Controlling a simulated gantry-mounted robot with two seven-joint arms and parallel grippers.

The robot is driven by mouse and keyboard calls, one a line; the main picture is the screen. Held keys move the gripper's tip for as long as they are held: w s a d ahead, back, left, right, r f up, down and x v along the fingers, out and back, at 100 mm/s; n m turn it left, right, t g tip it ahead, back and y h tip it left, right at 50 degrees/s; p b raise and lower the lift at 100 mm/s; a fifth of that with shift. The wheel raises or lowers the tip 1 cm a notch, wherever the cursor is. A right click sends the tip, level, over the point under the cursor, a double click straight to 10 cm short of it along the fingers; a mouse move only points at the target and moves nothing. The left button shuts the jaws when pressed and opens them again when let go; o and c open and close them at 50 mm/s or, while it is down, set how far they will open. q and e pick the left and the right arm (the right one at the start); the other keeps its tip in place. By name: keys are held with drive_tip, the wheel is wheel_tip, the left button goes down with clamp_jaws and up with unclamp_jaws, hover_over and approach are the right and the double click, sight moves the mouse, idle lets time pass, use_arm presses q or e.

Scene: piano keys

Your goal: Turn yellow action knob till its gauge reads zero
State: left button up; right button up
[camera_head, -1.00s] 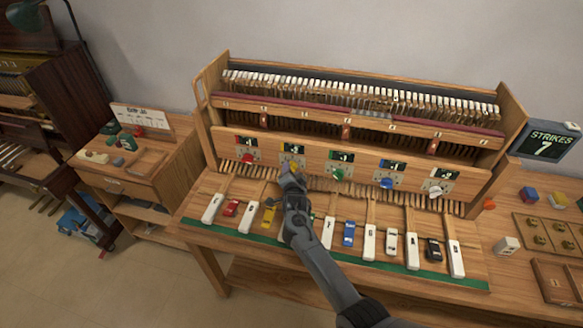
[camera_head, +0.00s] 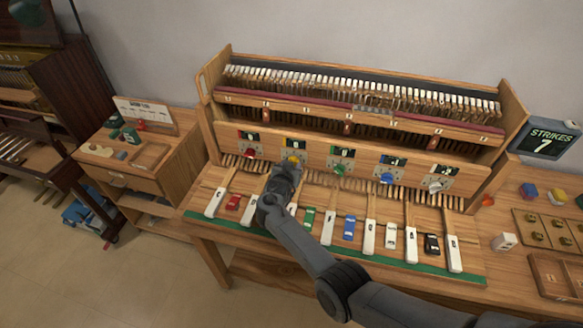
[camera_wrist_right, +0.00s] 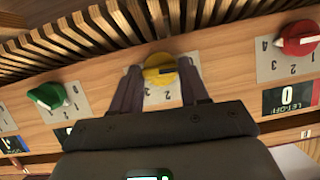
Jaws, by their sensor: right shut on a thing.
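The yellow knob (camera_head: 293,160) is second from the left in the row on the wooden front panel. In the right wrist view the yellow knob (camera_wrist_right: 158,66) sits between the two fingers of my right gripper (camera_wrist_right: 160,76), which is shut on it. The gauge (camera_head: 296,145) above the knob is small in the head view and seems to read 0. In the right wrist view that gauge is hidden by my gripper. My left gripper is not in view.
The red knob (camera_wrist_right: 297,38) and green knob (camera_wrist_right: 46,96) flank the yellow one. Blue and white knobs stand farther right. White keys and toy cars lie below. A sign (camera_head: 548,140) reads STRIKES 7.

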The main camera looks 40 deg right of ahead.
idle(0.3)
idle(0.4)
drive_tip(key=o, duration=1.1)
drive_tip(key=shift+c, duration=0.2)
drive_tip(key=p+v, duration=0.2)
drive_tip(key=v, duration=0.8)
drive_tip(key=shift+s+a, duration=0.15)
drive_tip(key=shift+a, duration=0.2)
drive_tip(key=shift+r, duration=0.15)
